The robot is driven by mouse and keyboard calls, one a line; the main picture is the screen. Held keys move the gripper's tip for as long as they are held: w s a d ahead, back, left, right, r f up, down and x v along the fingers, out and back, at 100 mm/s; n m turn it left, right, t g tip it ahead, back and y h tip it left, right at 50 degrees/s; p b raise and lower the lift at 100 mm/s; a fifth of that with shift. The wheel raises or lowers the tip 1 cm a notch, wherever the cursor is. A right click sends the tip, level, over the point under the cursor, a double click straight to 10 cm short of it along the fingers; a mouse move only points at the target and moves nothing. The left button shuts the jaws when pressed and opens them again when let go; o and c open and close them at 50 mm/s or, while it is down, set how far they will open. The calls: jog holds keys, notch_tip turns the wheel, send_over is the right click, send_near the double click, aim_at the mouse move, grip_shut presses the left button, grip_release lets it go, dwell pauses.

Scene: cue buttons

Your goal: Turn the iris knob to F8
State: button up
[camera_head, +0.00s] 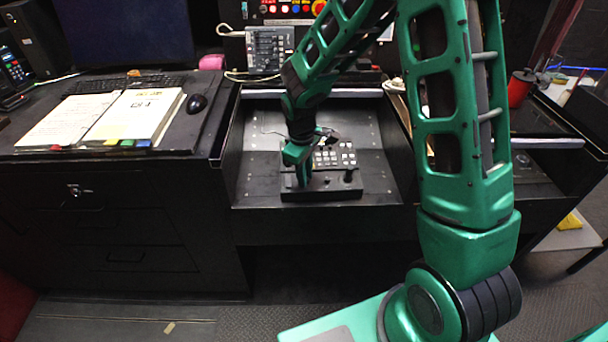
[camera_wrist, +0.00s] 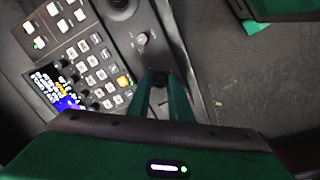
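A black control panel (camera_head: 325,193) with rows of light buttons lies in the recessed desk bay in the head view. My gripper (camera_head: 302,178) points down at its left part. In the wrist view the two green fingers of my gripper (camera_wrist: 160,80) stand on either side of a small dark knob (camera_wrist: 161,77) at the panel's edge strip. The fingertips are very close to this knob; I cannot tell whether they touch it. No iris label or F8 mark is readable, and the knob's pointer is hidden.
The wrist view shows an orange button (camera_wrist: 123,81), a lit screen (camera_wrist: 55,88) and a small metal switch (camera_wrist: 142,39) on the panel. A stick (camera_head: 348,175) rises at the panel's right. An open binder (camera_head: 105,118) and a mouse (camera_head: 196,103) lie on the left desk.

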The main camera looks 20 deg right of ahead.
grip_shut()
jog(key=shift+w+d+m, duration=0.15)
jog(key=shift+m, duration=3.25)
jog(key=shift+y, duration=0.3)
jog(key=o, duration=0.7)
grip_release()
jog(key=r, duration=1)
jog(key=shift+s+a+r, duration=0.3)
jog(key=shift+r, duration=0.1)
